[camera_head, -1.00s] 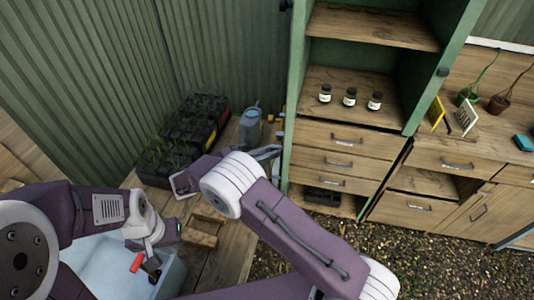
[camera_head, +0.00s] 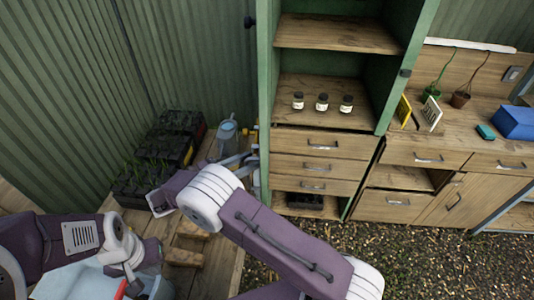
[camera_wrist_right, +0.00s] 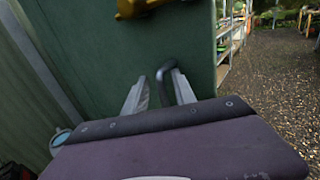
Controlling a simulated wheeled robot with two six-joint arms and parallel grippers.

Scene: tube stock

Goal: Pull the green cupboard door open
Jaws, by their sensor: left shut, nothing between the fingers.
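The green cupboard (camera_head: 386,22) stands with its front open, showing wooden shelves. A green upright panel (camera_head: 264,90), seen nearly edge-on, stands at its left side. In the right wrist view a flat green panel (camera_wrist_right: 188,35) fills the middle, with a dark curved handle (camera_wrist_right: 165,78) on it. My right gripper (camera_wrist_right: 158,90) is open, its fingers on either side of the handle, the right finger closer. In the head view my right gripper (camera_head: 238,160) is low at the panel's left. My left gripper (camera_head: 134,286) is shut and empty over a pale tub, partly cut off.
Three small jars (camera_head: 322,103) stand on a cupboard shelf above drawers. Black seedling trays (camera_head: 170,150) and a watering can (camera_head: 227,135) stand at the left on wooden boards. A workbench (camera_head: 455,145) stands at the right. The gravel floor (camera_head: 390,255) in front is clear.

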